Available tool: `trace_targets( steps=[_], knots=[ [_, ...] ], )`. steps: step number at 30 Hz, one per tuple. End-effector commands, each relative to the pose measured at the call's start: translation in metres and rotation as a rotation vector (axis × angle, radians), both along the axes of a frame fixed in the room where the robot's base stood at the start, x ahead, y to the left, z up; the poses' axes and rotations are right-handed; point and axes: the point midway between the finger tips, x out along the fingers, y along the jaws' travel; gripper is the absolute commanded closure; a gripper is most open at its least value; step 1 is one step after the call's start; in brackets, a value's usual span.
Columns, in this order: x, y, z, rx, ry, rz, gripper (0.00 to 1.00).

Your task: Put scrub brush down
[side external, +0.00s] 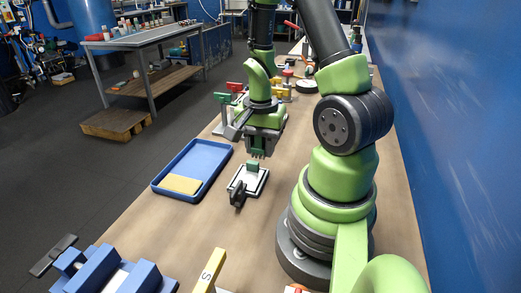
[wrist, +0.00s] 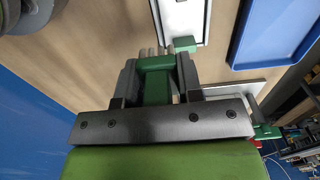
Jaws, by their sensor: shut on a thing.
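My gripper (side external: 262,146) is shut on the scrub brush (wrist: 156,82), a green block between the two grey fingers in the wrist view. Its pale bristles stick out past the fingertips. In the side view the brush is a small green piece under the fingers, with its bristles pointing down. It hangs above the table, just behind a small white plate (side external: 255,184) with a dark rim. That plate carries a green block (side external: 252,168) and a black upright part (side external: 237,196). Whether the bristles touch anything is hard to tell.
A blue tray (side external: 216,160) holding a yellow sponge (side external: 180,184) lies left of the plate. Red and green-topped stands (side external: 222,99) are behind my gripper. Blue blocks (side external: 100,268) and a yellow bar (side external: 210,270) are at the front. Bare wood (side external: 190,225) lies between.

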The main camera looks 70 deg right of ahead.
Motion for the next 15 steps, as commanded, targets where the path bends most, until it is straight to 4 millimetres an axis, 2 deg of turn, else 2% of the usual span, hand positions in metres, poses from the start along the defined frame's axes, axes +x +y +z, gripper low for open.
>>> trace_targets(
  steps=[15],
  knots=[
    [0.0019, -0.0037, -0.0006, 0.0, 0.0, -0.001, 0.96]
  ],
)
